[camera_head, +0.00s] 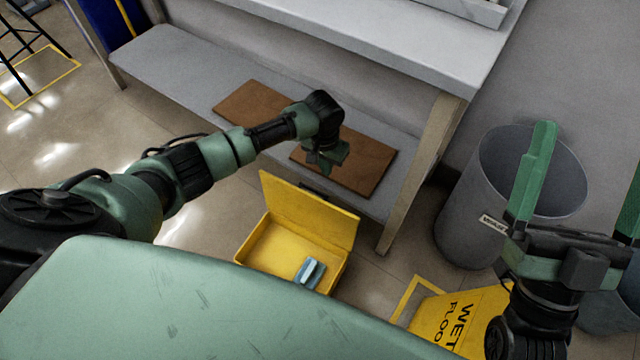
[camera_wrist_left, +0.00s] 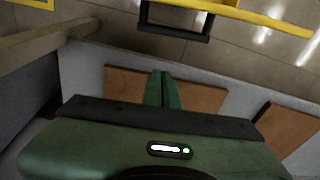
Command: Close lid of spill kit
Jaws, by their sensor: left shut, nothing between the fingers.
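The yellow spill kit (camera_head: 262,245) sits on the floor at the centre of the head view. Its lid (camera_head: 310,212) stands raised on the side toward the bench. A light blue item (camera_head: 309,272) lies inside. My left gripper (camera_head: 325,168) is shut and empty, over the low shelf beyond the lid and apart from it. In the left wrist view its fingers (camera_wrist_left: 163,88) are together, and a yellow edge (camera_wrist_left: 262,17) with a black handle (camera_wrist_left: 175,22) shows at the top. My right gripper (camera_head: 590,150) is open and empty at the right, in front of the grey bin.
The bench's low shelf (camera_head: 185,65) holds brown boards (camera_head: 365,160), and a bench leg (camera_head: 410,180) stands right of the kit. A grey bin (camera_head: 465,215) and a yellow wet floor sign (camera_head: 440,312) are at the right. My green body covers the near foreground.

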